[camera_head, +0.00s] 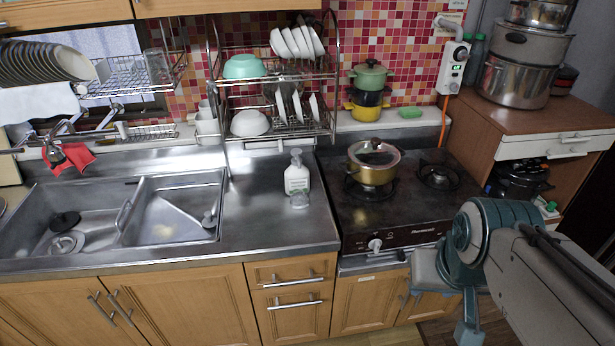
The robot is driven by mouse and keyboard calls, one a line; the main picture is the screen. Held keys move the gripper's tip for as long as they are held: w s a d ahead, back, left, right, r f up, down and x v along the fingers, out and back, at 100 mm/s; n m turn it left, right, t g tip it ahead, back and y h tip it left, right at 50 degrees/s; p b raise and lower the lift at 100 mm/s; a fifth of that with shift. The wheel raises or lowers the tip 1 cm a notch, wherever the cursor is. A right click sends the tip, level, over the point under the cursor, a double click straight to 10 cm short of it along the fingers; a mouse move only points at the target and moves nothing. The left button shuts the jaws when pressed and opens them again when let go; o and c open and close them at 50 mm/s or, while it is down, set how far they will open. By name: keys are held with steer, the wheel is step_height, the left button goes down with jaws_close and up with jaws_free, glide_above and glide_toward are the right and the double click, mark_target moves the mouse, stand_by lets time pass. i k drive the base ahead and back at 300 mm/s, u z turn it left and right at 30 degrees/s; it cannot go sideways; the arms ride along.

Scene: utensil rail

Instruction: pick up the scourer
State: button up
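A small flat green item (411,112), which looks like the scourer, lies on the white ledge behind the stove, right of the stacked pots. It is too small to make out its texture. My arm comes in from the lower right. My gripper (467,331) seems to be at the arm's lower end near the bottom edge, in front of the stove and well apart from the green item. Its fingers are not clear enough to tell open from shut. I see nothing held.
A gold pot (372,172) stands on the stove (410,210), between my arm and the ledge. Stacked pots (369,90) stand left of the green item. A soap bottle (297,175) stands on the steel counter (265,215), which is otherwise mostly clear. A wooden cabinet (545,110) bounds the right side.

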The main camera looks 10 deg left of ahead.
mark_target(301, 200)
steer(key=i, duration=1.1)
steer(key=u, duration=1.15)
